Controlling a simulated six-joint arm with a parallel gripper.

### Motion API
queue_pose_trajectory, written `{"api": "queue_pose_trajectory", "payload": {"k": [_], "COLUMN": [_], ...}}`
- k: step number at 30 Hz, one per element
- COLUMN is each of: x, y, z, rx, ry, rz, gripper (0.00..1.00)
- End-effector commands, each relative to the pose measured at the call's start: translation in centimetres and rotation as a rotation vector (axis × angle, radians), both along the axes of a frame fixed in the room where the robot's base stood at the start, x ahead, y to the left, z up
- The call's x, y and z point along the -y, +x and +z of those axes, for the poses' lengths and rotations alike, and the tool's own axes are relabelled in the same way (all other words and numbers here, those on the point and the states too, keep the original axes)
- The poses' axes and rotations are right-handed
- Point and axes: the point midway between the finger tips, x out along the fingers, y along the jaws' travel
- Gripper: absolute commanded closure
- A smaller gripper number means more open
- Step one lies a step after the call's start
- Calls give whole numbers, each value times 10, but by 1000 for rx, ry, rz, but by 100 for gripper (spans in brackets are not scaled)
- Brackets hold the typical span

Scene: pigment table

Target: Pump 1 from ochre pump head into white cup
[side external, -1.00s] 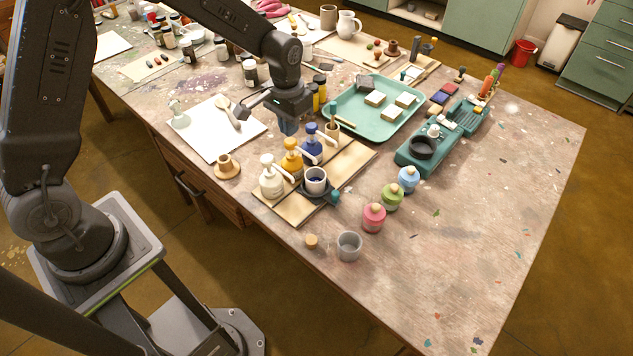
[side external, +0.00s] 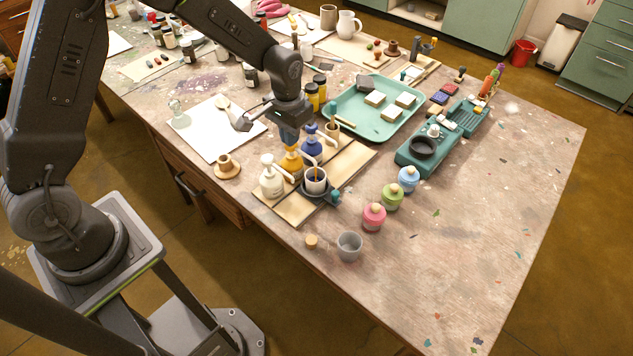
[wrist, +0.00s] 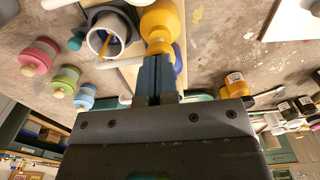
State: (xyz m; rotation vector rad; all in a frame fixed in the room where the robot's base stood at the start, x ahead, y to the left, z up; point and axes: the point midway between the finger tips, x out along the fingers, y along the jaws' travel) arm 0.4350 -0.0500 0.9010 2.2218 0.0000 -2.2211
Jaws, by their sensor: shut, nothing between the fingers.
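The ochre pump bottle (side external: 291,162) stands between a white pump bottle (side external: 270,180) and a blue one (side external: 311,146) on a wooden board. My gripper (side external: 290,142) is shut and empty, directly over the ochre pump, its fingertips down on the pump head. In the wrist view, the shut fingers (wrist: 157,62) meet the top of the ochre bottle (wrist: 160,22) and partly hide its head. The white cup (side external: 315,184) stands in front of the pumps. An ochre streak shows over the cup's mouth, with dark blue inside the cup (wrist: 92,42) in the wrist view.
Pink (side external: 374,217), green (side external: 392,197) and light blue (side external: 409,179) jars stand to the right. A grey cup (side external: 349,246) and a cork (side external: 311,241) are at the front edge. A teal tray (side external: 385,128) lies behind. The table's right side is mostly clear.

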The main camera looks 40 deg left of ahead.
Motion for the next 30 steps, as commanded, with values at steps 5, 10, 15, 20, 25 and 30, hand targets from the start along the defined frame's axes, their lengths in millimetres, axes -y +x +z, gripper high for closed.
{"api": "queue_pose_trajectory", "payload": {"k": [5,10,15,20,25,30], "x": [0,0,0,0,0,0], "y": [0,0,0,0,0,0], "z": [-7,-9,-8,-2,8,18], "rx": [-1,0,0,0,0,1], "ry": [0,0,0,0,0,0], "rz": [0,0,0,0,0,0], "gripper": [100,100,100,100,100,100]}}
